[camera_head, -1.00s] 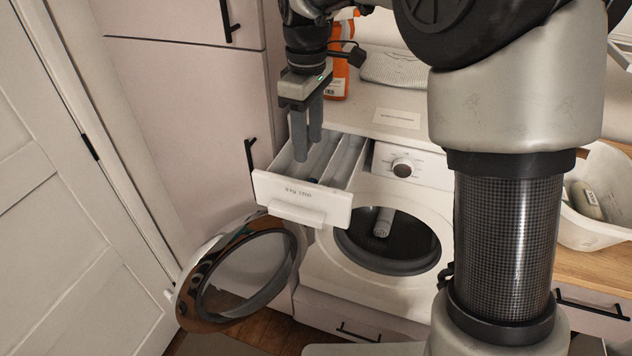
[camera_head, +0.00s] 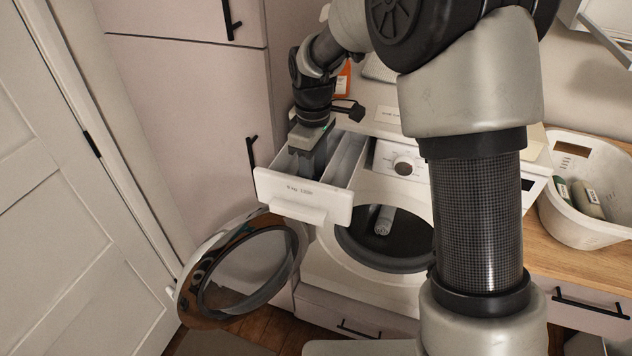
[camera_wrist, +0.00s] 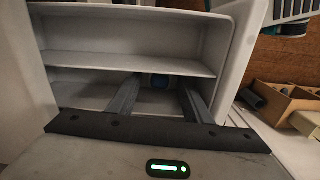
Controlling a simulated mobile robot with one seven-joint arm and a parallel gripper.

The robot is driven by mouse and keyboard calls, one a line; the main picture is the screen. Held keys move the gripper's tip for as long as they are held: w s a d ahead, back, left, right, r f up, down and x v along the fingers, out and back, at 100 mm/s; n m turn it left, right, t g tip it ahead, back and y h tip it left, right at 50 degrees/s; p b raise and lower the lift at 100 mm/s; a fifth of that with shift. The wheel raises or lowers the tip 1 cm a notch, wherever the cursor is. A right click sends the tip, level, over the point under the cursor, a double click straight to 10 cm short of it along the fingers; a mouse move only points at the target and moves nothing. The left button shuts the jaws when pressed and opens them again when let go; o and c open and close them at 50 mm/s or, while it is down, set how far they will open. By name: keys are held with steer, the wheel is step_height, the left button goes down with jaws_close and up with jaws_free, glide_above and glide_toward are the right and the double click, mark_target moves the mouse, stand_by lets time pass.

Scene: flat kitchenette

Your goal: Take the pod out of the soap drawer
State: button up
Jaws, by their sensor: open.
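The soap drawer (camera_head: 275,184) is pulled out at the top left of the washing machine. It has long compartments split by thin walls, which also show in the wrist view (camera_wrist: 130,62). My gripper (camera_head: 309,170) points down into the drawer, its fingertips hidden behind the drawer front in the head view. In the wrist view my gripper (camera_wrist: 158,84) is open, its fingers inside one compartment. The pod is hidden in the head view.
The round washer door (camera_head: 245,270) hangs open below the drawer. A tall cabinet (camera_head: 190,120) stands close on the left. An orange bottle (camera_head: 343,80) stands on the counter behind. A white basket (camera_head: 585,225) holding bottles is at right.

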steer(key=c, duration=0.8)
steer(key=shift+r, duration=0.1)
